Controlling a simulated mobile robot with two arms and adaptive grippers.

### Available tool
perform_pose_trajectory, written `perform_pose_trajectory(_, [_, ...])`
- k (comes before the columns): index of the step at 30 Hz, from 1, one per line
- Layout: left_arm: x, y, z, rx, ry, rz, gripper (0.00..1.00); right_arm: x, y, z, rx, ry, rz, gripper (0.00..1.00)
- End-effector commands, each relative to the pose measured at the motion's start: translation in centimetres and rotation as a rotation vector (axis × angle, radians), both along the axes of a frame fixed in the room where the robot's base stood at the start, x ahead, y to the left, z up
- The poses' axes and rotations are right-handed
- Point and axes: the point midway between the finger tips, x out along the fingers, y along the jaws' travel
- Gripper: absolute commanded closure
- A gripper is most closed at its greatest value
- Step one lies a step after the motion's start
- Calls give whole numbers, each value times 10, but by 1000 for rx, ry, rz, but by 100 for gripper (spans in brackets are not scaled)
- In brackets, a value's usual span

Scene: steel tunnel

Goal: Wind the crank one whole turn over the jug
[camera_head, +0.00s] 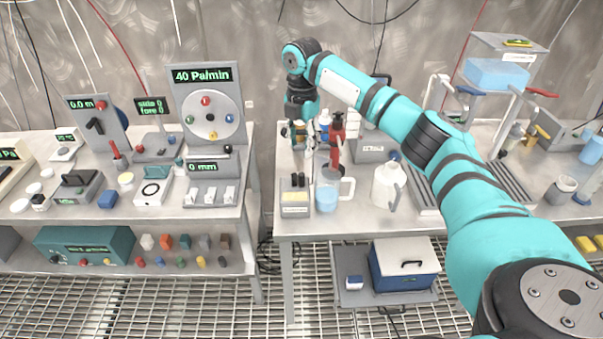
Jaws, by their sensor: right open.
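A clear jug (327,197) with pale blue liquid and a handle on its right stands on the right table. A red upright part (336,128) stands directly above and behind the jug; it may belong to the crank, but its handle cannot be made out clearly. My right gripper (300,138) hangs downward from the teal arm, up and left of the jug and beside the red part. It is open, and its fingertips are small and dark against the bottles behind. I see nothing held in it. My left gripper is not in view.
A white jug (386,190) stands right of the clear jug. A small grey box (295,200) stands close on its left. Bottles crowd behind. A blue tank (497,75) stands on a raised stand at right. A gap separates the left instrument table (215,212).

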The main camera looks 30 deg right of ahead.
Motion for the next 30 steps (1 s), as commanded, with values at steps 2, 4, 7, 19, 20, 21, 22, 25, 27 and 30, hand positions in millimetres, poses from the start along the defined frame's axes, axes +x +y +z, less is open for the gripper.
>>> perform_pose_trajectory(2, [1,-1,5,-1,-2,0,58,-1,0,-18,-1,4,-1,58])
perform_pose_trajectory(4, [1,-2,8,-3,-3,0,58,-1,0,-33,0,3,-1,58])
perform_pose_trajectory(7, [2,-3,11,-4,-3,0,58,-1,0,-55,-1,4,-2,58])
perform_pose_trajectory(19, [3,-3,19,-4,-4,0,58,0,1,-109,-1,0,-1,58])
perform_pose_trajectory(20, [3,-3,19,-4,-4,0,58,0,0,-110,-1,0,-1,58])
perform_pose_trajectory(21, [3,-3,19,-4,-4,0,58,0,0,-112,-1,-1,-1,58])
perform_pose_trajectory(22, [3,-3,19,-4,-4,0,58,1,0,-112,-1,-1,-1,58])
perform_pose_trajectory(25, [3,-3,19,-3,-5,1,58,1,0,-113,0,-2,-1,58])
perform_pose_trajectory(27, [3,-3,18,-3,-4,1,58,1,0,-113,0,-2,-1,58])
perform_pose_trajectory(30, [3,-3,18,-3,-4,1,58,1,1,-113,0,-2,-1,63])
